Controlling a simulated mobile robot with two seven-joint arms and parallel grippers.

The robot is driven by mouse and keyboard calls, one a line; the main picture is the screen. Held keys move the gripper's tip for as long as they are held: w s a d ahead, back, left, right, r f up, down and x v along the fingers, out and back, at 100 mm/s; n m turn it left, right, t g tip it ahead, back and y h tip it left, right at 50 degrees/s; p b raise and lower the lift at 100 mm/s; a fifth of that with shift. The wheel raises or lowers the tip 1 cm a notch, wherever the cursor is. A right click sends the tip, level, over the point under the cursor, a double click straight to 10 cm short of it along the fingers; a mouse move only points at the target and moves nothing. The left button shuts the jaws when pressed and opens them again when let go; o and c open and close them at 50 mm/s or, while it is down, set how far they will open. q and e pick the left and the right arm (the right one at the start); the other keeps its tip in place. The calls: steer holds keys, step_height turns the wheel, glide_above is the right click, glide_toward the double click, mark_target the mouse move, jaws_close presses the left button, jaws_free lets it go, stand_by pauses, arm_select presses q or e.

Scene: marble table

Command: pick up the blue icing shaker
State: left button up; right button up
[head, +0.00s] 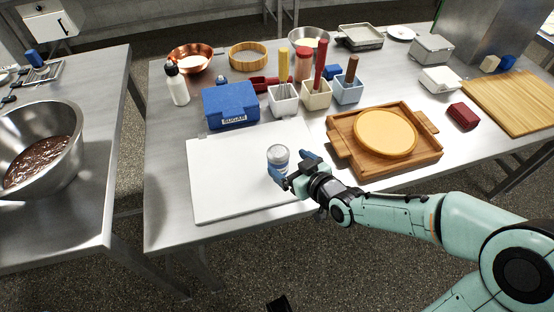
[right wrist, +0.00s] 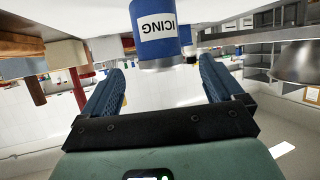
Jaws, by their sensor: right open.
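The icing shaker (head: 278,158) stands upright on a white board (head: 215,190) in the head view, with a pale silvery top. In the right wrist view the shaker (right wrist: 158,28) is blue with a white label reading ICING, seen upside down and cut by the top edge. My right gripper (head: 294,165) is open, with its blue fingers close to the shaker's near right side. In the right wrist view the shaker lies just beyond the gap between the fingertips (right wrist: 160,68), and nothing is clamped.
A wooden tray (head: 430,160) with a round tan disc sits right of the board. A blue sugar box (head: 230,106) and white containers (head: 284,100) holding upright tools stand behind it. A metal bowl (head: 65,120) is on the left table. The board around the shaker is clear.

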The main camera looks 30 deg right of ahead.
mark_target(285, 161)
steer(key=x, duration=0.3)
steer(key=b+x, duration=0.1)
steer(key=x, duration=0.4)
steer(key=shift+w+f, duration=0.1)
steer(key=shift+f, duration=0.05)
arm_select(q)
steer(key=shift+w+a+f+t, duration=0.2)
steer(key=shift+w+a+f, duration=0.05)
steer(key=shift+w+f, duration=0.25)
steer(key=shift+w+a+f+t, duration=0.2)
steer(key=shift+w+f, duration=0.15)
steer(key=shift+w, duration=0.25)
arm_select(e)
steer(key=c, duration=1.2)
steer(key=shift+o, duration=0.2)
